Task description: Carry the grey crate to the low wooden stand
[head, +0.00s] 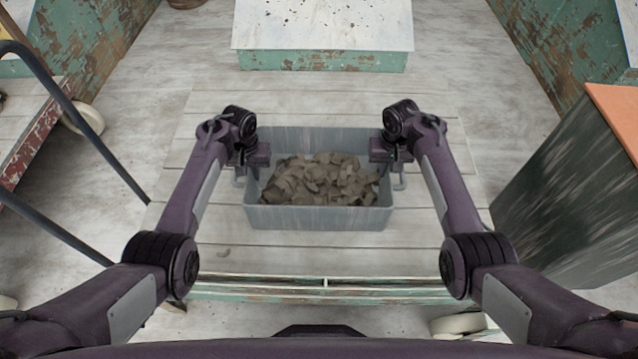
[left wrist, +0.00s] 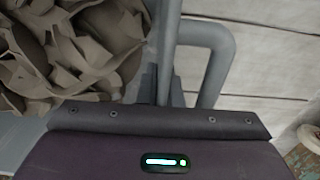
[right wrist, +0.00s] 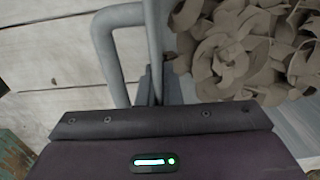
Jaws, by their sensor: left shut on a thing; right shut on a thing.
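The grey crate (head: 320,218) is in the middle of the head view, level, over a pale planked wooden top (head: 420,235). It holds a heap of curled brown clay trimmings (head: 325,178). My left gripper (head: 246,168) is shut on the crate's left handle, and that handle (left wrist: 220,65) shows in the left wrist view. My right gripper (head: 394,168) is shut on the right handle, which shows in the right wrist view (right wrist: 103,60). I cannot tell whether the crate's base touches the planks. Which surface is the low wooden stand is not clear.
A low block with a speckled white top (head: 322,25) and green sides stands beyond the planked top. A dark cabinet with an orange top (head: 560,190) stands at the right. A reddish cart with a dark rail (head: 85,130) is at the left. Pale floor (head: 500,85) lies open between.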

